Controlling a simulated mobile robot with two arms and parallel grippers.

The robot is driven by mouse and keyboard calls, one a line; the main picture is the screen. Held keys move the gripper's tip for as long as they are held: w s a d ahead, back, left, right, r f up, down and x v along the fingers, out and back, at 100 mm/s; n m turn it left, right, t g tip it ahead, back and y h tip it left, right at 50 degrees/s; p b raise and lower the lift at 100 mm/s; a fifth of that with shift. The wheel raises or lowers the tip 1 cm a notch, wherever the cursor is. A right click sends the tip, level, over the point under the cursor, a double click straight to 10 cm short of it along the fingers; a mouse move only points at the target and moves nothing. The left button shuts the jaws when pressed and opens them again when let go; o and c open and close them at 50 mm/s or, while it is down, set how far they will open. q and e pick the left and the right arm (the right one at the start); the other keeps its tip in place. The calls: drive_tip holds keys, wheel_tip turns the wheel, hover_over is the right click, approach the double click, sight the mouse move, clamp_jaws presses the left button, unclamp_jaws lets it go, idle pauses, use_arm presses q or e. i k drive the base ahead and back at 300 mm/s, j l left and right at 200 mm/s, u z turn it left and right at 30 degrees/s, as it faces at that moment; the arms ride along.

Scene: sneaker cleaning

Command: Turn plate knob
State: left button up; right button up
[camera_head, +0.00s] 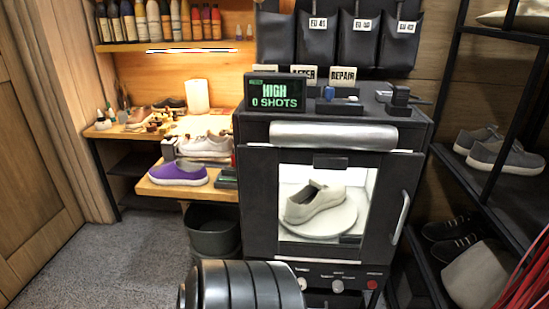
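A dark cabinet machine (258,190) stands in the middle with a lit window. Inside, a pale sneaker (314,203) sits on a round white plate (335,226). A control strip runs below the window. On it are a light knob (337,286) near the middle, another light knob (302,283) to its left and a red button (372,284) to its right. The small labels are too blurred to read, so I cannot tell which knob is the plate knob. The display (276,92) on top reads "HIGH 0 SHOTS". Neither of my grippers is in view.
A vertical handle (402,217) sits on the machine's right front. A dark ribbed cylinder (250,285) fills the bottom foreground, just left of the knobs. A dark bin (212,230) stands left of the machine. A shoe rack (500,185) is at right. Carpet (110,265) at left is clear.

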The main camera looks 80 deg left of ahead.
sight(303, 283)
drive_tip(key=u, duration=2)
